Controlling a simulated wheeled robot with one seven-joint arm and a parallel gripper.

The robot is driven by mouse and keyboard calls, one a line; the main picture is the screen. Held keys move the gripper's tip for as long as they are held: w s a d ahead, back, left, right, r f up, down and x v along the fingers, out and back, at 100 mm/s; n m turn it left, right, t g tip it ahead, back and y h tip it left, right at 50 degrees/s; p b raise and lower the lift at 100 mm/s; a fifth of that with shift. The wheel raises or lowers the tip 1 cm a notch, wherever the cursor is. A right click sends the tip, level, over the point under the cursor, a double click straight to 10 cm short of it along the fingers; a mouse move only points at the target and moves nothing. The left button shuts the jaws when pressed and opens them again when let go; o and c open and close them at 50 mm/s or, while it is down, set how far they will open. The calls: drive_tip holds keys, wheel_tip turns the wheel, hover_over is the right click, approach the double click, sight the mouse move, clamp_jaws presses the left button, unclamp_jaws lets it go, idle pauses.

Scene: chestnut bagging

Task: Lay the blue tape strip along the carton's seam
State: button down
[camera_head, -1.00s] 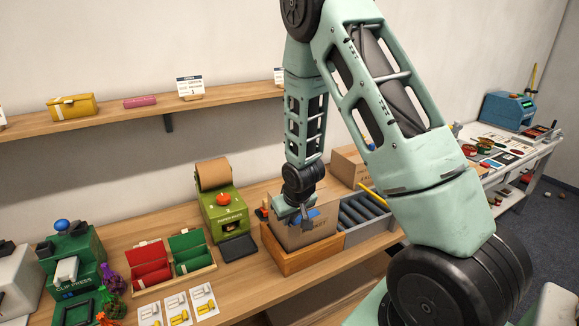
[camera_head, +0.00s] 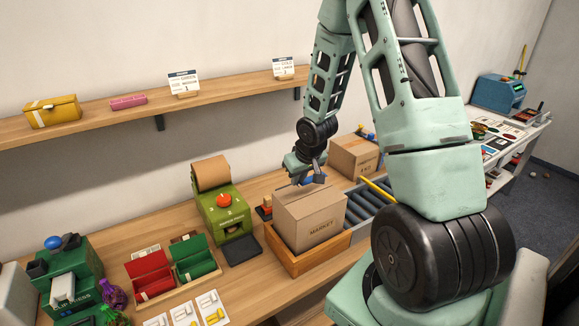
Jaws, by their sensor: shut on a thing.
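The brown carton (camera_head: 312,222), lettered "MARKET", sits upright in a wooden tray (camera_head: 297,266) on the bench, with its top closed. My gripper (camera_head: 309,179) is at the far edge of the carton's top, pointing down. It is shut on the blue tape strip (camera_head: 306,182), of which only a small blue piece shows between the jaws. I cannot tell whether the strip touches the carton. The seam is too small to make out clearly.
A green paper machine (camera_head: 222,212) stands left of the carton, with a dark pad (camera_head: 241,250) before it. A grey roller conveyor (camera_head: 362,207) and a second carton (camera_head: 354,157) are to the right. Red and green boxes (camera_head: 172,270) lie front left.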

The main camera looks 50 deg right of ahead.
sight(298, 201)
drive_tip(key=shift+w+d+r, duration=0.2)
drive_tip(key=shift+w+d, duration=0.05)
drive_tip(key=shift+w, duration=0.05)
wheel_tip(298, 201, down, 7)
drive_tip(key=b, duration=0.6)
drive_tip(key=shift+r, duration=0.2)
idle(0.4)
drive_tip(key=c, duration=1.4)
unclamp_jaws()
drive_tip(key=shift+o, duration=0.2)
drive_tip(key=shift+r+p, duration=3.4)
drive_tip(key=shift+r, duration=0.15)
